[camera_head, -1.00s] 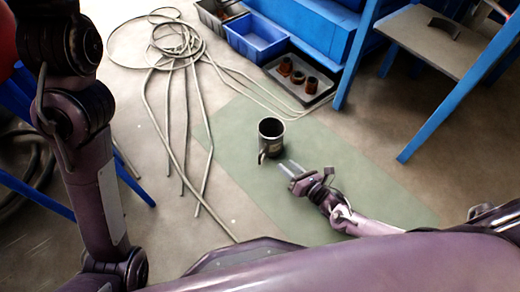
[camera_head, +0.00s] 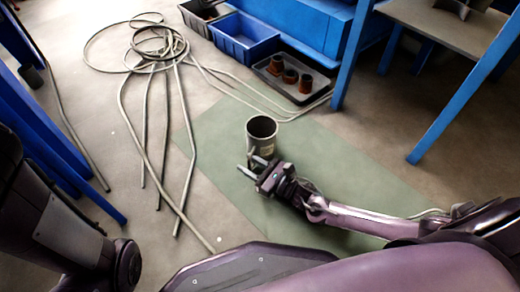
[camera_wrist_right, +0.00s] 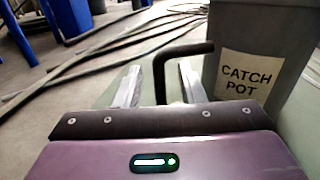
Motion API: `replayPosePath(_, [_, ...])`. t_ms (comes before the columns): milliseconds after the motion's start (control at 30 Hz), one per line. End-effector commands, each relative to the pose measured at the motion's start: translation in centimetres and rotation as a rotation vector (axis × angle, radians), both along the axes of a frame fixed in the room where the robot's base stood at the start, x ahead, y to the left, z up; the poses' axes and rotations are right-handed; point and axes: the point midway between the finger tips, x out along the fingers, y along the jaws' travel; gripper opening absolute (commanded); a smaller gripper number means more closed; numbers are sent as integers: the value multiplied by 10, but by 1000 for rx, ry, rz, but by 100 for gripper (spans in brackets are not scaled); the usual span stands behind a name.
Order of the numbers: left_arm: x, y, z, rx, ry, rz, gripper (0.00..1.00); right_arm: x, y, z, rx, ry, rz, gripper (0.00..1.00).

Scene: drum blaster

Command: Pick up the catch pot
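The catch pot (camera_head: 261,137) is a grey, open-topped cylinder standing upright on the green floor patch. In the right wrist view, the pot (camera_wrist_right: 266,42) fills the upper right, with a white "CATCH POT" label (camera_wrist_right: 247,82) and a dark bent handle (camera_wrist_right: 183,50). My right gripper (camera_head: 249,166) is beside the pot at its handle side. In the wrist view, the fingers of my right gripper (camera_wrist_right: 160,84) are apart, with the handle's hanging part between them and gaps visible. My left arm shows at the lower left, but its gripper is out of view.
Grey hoses (camera_head: 160,60) lie looped on the floor to the left. A blue bin (camera_head: 243,38) and a black tray (camera_head: 309,88) with several brown cups stand behind. Blue-legged benches (camera_head: 455,103) flank the floor on both sides. Green floor right of the pot is clear.

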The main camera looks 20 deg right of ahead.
Motion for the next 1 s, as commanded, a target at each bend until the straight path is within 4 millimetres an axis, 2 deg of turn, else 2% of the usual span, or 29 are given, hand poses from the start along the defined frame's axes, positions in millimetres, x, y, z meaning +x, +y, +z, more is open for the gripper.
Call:
replayPosePath(33, [-4, 1, -8, -6, -8, -9, 36, 7, 5, -4, 2, -3, 0, 36])
replayPosePath(133, [-8, 2, -9, -14, -15, -20, 36, 15, 10, -3, 0, -2, 0, 36])
replayPosePath(400, [-10, 2, -7, -15, -20, -24, 36, 18, 12, 0, -1, 1, 0, 36])
replayPosePath(467, [-10, 2, -7, -15, -20, -24, 36, 18, 12, 0, -1, 1, 0, 31])
replayPosePath(700, [-10, 2, -7, -15, -18, -24, 36, 18, 12, 0, -1, 1, 0, 0])
replayPosePath(1000, [-9, 2, -7, -14, -17, -24, 36, 19, 12, 2, 0, -5, -1, 0])
